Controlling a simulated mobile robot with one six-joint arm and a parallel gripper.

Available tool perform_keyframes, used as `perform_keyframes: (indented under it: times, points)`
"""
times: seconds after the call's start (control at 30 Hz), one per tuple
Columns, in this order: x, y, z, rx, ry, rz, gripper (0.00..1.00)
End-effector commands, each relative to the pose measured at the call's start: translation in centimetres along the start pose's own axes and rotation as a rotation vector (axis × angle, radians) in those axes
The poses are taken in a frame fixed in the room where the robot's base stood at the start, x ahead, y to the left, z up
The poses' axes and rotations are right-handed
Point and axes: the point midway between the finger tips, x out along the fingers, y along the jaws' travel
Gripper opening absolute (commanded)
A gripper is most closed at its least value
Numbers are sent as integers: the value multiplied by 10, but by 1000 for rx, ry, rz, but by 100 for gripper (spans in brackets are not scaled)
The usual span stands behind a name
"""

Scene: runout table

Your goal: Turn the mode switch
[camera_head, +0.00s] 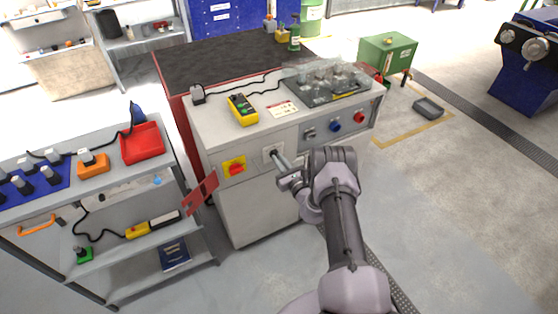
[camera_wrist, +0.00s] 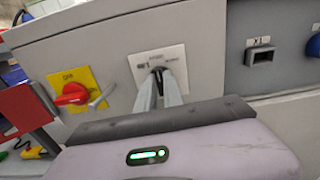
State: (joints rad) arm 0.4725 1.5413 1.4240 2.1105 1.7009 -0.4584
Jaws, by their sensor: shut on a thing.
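The mode switch sits on a pale square plate (camera_head: 269,152) on the front of the grey cabinet. In the wrist view the plate (camera_wrist: 143,62) shows printed position marks around the switch (camera_wrist: 158,73), which is a small dark knob. My gripper (camera_head: 274,156) reaches the plate from the right; in the wrist view its two fingers (camera_wrist: 158,84) close on the knob. The fingers hide most of the knob, so I cannot tell which mark it points to.
A red rotary switch on a yellow plate (camera_wrist: 73,93) is left of the mode switch. A dark panel with a socket, a blue knob (camera_head: 334,127) and a red knob (camera_head: 359,118) is to the right. A yellow handheld pendant (camera_head: 242,110) lies on top. A shelf cart (camera_head: 120,183) stands left.

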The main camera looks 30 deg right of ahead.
Motion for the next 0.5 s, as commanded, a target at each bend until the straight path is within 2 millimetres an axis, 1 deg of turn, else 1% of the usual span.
perform_keyframes:
  times: [0.17, 0.5]
  points:
    - [0, 1, -2, -83, 1, 0, 0]
    - [0, 2, -3, -363, 1, 1, 0]
